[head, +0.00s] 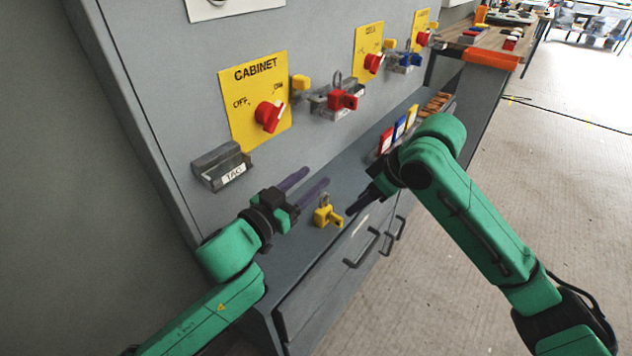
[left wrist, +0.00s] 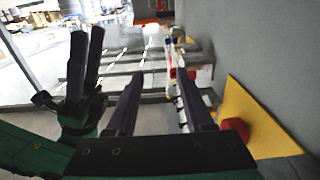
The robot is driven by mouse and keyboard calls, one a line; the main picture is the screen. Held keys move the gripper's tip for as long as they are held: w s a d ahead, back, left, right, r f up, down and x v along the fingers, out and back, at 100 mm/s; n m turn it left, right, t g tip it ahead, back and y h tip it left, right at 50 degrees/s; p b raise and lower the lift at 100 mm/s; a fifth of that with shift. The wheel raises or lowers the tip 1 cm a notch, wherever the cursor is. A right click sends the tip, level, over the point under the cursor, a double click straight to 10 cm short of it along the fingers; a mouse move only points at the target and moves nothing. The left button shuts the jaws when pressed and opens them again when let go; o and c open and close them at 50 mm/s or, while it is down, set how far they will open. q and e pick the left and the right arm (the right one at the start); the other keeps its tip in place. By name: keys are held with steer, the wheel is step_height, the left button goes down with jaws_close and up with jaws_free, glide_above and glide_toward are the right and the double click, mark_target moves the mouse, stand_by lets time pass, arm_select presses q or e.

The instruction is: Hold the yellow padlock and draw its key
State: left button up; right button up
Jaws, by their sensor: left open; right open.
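The yellow padlock (head: 322,216) stands on the grey ledge with its shackle up. A yellow piece, seemingly its key (head: 337,220), sticks out at its right side. My left gripper (head: 306,183) is open and empty, its fingers above and slightly left of the padlock in the head view. My right gripper (head: 353,207) is just right of the padlock and key, apart from them as far as I can see; its fingers overlap in the head view. In the left wrist view my left gripper's fingers (left wrist: 160,95) are apart, my right gripper (left wrist: 84,62) is at left, and I cannot make out the padlock.
The panel above carries a yellow CABINET plate (head: 254,105) with a red knob (head: 269,116), a grey TAG holder (head: 222,166) and a red padlock (head: 342,99). Coloured cards (head: 398,129) stand along the ledge. Drawer handles (head: 362,248) project below its front edge.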

arm_select(q)
glide_toward(328, 190)
steer(key=x, duration=0.3)
steer(key=shift+w+d+f, duration=0.1)
steer(key=shift+w+f, duration=0.2)
steer(key=x, duration=0.7)
steer(key=shift+w+d+r, duration=0.1)
steer(key=shift+w+d, duration=0.05)
steer(key=shift+w, duration=0.05)
steer(key=shift+c, duration=0.3)
jaws_close()
